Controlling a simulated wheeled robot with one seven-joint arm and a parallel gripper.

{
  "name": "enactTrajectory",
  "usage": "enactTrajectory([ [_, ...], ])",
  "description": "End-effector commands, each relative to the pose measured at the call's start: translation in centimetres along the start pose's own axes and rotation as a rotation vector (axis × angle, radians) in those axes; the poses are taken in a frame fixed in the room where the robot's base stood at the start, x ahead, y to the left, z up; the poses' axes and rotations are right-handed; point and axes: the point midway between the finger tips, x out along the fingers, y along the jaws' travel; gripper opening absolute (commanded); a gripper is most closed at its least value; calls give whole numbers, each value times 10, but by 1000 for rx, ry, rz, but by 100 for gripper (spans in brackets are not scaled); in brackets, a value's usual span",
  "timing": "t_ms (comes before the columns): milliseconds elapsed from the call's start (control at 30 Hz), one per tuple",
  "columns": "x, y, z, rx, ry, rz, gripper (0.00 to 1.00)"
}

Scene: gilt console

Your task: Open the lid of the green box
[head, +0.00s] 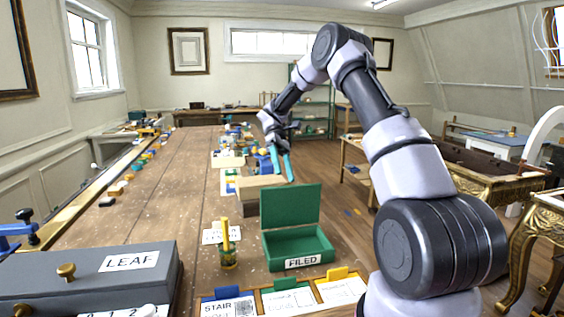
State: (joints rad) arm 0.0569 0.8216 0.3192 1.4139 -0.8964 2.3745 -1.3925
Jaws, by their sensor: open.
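The green box (297,248) stands on the near right part of the wooden workbench, with a white label reading FILED on its front. Its lid (290,206) stands upright at the back, so the box is open and its green inside shows. My gripper (282,166) is beyond the box and above it in the picture, its teal fingers spread and pointing down. No thing shows between the fingers. The gripper is apart from the lid, near a pale wooden block.
A grey LEAF box (95,275) fills the near left. Coloured folders (285,297) lie in front. The pale wooden block (258,187) lies behind the lid.

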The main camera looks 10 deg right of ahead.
Motion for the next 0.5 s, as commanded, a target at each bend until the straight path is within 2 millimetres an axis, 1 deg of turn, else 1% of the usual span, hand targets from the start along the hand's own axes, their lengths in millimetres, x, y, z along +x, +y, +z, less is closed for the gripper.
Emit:
enactTrajectory([
  [33, -10, 1, -1, 0, 2, 2, 67],
  [100, -23, 1, -1, 0, 1, 2, 67],
  [200, -36, 1, 0, 0, -2, 1, 67],
  [333, -46, 2, 0, 0, -2, 1, 67],
  [500, -52, 1, 0, 0, -1, 0, 67],
])
